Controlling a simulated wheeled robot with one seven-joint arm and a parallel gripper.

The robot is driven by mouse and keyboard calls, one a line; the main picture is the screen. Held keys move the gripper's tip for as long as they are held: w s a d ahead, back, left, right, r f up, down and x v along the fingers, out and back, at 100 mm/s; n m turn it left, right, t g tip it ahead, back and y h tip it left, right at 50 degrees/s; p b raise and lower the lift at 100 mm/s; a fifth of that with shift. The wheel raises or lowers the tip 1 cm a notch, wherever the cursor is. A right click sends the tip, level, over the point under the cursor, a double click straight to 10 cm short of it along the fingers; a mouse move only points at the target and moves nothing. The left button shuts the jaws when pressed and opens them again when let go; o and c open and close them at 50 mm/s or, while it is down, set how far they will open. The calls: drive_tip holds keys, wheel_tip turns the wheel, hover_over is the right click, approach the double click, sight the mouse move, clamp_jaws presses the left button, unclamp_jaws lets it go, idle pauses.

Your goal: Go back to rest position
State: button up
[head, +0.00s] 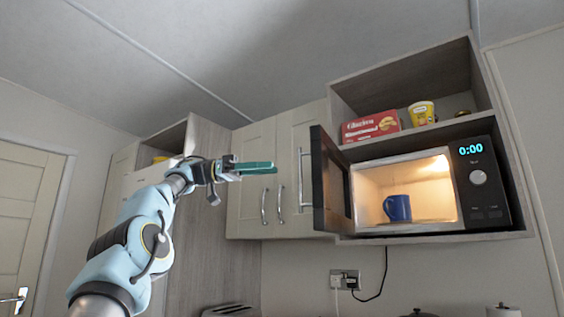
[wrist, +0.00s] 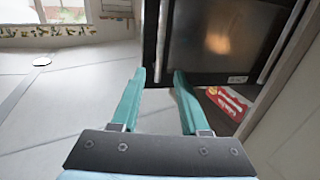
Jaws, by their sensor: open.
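My gripper (head: 254,168) is raised in front of the closed cream cabinet doors, left of the open microwave door. In the wrist view its two green fingers (wrist: 158,80) are apart with nothing between them. The microwave (head: 482,185) stands on a wall shelf with its door (head: 330,185) swung open, its inside lit and its display reading 0:00. A blue mug (head: 397,207) stands inside it. The wrist view shows a dark panel (wrist: 215,45) beyond the fingers, apart from them.
A red box (head: 371,127) and a yellow tub (head: 422,112) sit on the shelf above the microwave. The red box also shows in the wrist view (wrist: 230,102). Cabinet handles (head: 281,204) stick out below my gripper. A socket and cable (head: 345,280) are on the wall below.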

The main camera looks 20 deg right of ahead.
drive_tip(key=shift+w+a, duration=0.45)
drive_tip(key=shift+a, duration=0.15)
